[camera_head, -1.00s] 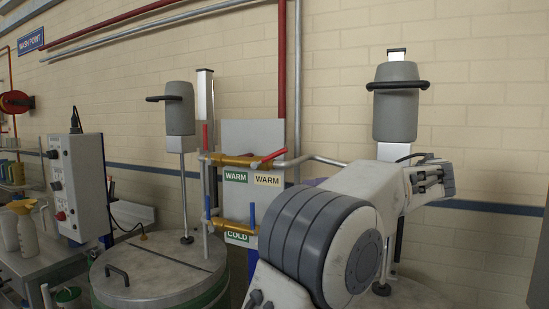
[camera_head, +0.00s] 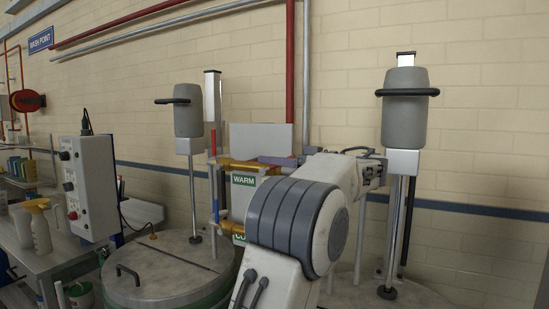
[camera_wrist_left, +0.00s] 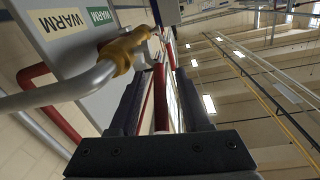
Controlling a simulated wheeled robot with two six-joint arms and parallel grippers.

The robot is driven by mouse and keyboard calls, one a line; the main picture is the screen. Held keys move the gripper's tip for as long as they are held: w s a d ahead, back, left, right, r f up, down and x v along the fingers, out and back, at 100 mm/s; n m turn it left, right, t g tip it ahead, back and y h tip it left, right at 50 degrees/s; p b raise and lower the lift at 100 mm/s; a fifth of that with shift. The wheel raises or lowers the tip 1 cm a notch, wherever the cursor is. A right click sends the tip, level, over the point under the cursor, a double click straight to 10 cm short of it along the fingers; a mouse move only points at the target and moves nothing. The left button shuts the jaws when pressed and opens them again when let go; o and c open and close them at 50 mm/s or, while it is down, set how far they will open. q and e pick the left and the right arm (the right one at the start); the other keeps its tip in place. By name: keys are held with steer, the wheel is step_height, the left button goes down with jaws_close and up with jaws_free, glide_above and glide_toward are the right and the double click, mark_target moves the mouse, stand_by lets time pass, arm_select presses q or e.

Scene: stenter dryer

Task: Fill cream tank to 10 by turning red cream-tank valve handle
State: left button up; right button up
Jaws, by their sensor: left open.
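In the left wrist view a red valve handle (camera_wrist_left: 160,95) runs between the two dark fingers of my left gripper (camera_wrist_left: 160,76). The fingers are apart, and I cannot tell whether either touches the handle. A brass valve (camera_wrist_left: 122,52) with a grey pipe is just left of the fingers. In the head view the left gripper (camera_head: 276,161) is mostly hidden behind my forearm, close to the brass pipework (camera_head: 238,164). A second, upright red handle (camera_head: 212,140) stands at the left end of that pipework. No level reading is legible. My right gripper is not in view.
A lidded round tank (camera_head: 165,275) stands in front of the left grey mixer (camera_head: 187,110). Another grey mixer (camera_head: 408,105) stands at the right. A control box (camera_head: 88,185) and a spray bottle (camera_head: 40,230) are at the left. Red and grey pipes run up the wall.

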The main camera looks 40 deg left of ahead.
arm_select(q)
steer(key=shift+a, duration=0.15)
jaws_close()
stand_by(1.4)
